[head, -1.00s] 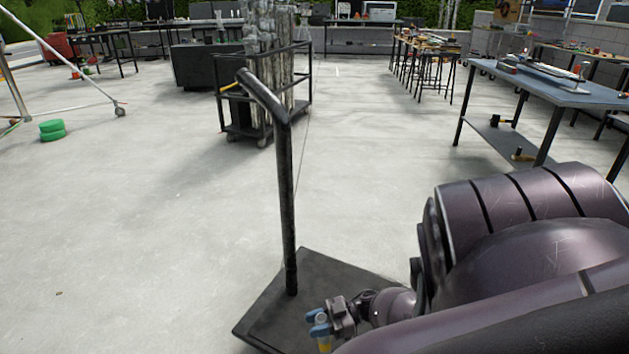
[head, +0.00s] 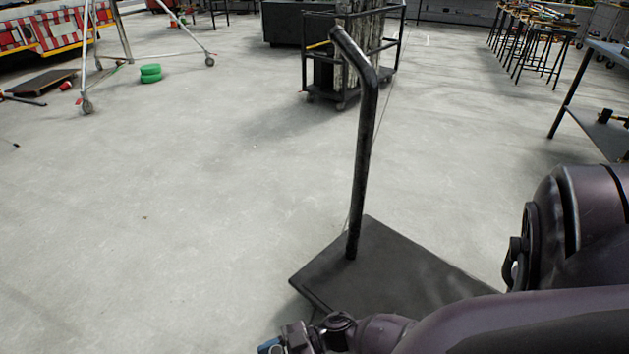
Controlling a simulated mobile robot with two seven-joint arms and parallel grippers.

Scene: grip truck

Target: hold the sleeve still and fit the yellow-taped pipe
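I cannot make out the sleeve or the yellow-taped pipe for sure in the head view. My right arm comes in from the lower right. Its gripper (head: 272,347) is at the bottom edge, in front of a dark platform. Only a bit of a blue fingertip shows, the rest is cut off, so its opening and anything in it are hidden. My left gripper is out of view. A short yellow piece (head: 318,45) shows at the left side of a dark rack cart, too small to identify.
A dark flat platform (head: 400,266) with a bent black post (head: 362,150) stands close ahead. The rack cart (head: 309,75) holds tall pieces behind it. Green discs (head: 150,74) lie near a wheeled frame (head: 127,42). A table (head: 577,85) stands at right.

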